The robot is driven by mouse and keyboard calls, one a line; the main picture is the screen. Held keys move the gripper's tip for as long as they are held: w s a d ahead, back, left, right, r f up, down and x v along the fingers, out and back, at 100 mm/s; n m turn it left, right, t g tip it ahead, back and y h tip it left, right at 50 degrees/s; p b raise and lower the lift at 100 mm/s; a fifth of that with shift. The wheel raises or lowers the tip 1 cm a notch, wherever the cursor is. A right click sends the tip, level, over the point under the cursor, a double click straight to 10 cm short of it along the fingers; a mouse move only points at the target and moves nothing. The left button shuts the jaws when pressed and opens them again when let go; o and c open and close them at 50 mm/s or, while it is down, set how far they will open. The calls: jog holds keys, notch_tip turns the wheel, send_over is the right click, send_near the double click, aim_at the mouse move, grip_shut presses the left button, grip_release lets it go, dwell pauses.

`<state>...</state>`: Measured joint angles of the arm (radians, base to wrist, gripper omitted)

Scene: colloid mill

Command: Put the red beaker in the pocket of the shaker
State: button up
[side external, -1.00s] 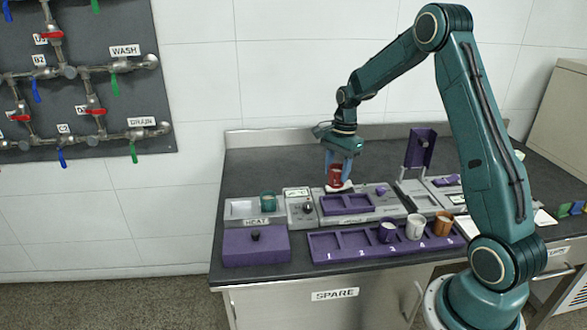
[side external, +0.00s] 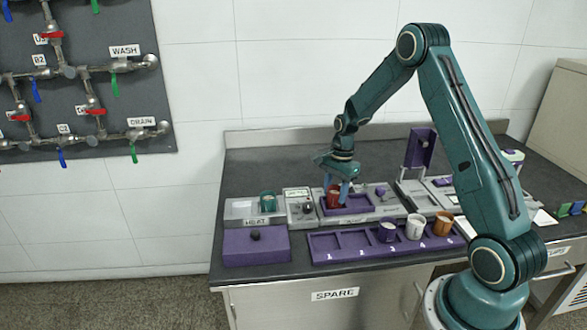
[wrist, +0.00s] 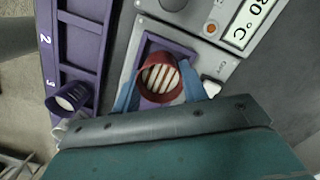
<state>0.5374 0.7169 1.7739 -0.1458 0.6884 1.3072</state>
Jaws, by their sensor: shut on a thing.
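The red beaker (side external: 333,197) is upright between the blue fingers of my gripper (side external: 335,190), which is shut on it. In the wrist view the beaker (wrist: 160,77) is seen from above, with pale stripes inside, between my gripper's fingers (wrist: 161,92). The purple pocket rim (wrist: 143,50) shows around part of it.
A purple numbered rack (side external: 345,255) in front holds a purple cup (side external: 386,233), a white mug (side external: 415,227) and an orange cup (side external: 443,224). A green beaker (side external: 268,202) stands on the heater at left. A purple lid (side external: 420,149) stands raised at right. The rear counter is clear.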

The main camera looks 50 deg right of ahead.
jog(key=shift+f, duration=0.15)
jog(key=o, duration=1)
notch_tip(320, 180, up, 12)
jog(key=d, duration=0.1)
jog(key=shift+d, duration=0.2)
jog(key=shift+s, duration=0.1)
dwell(0.5)
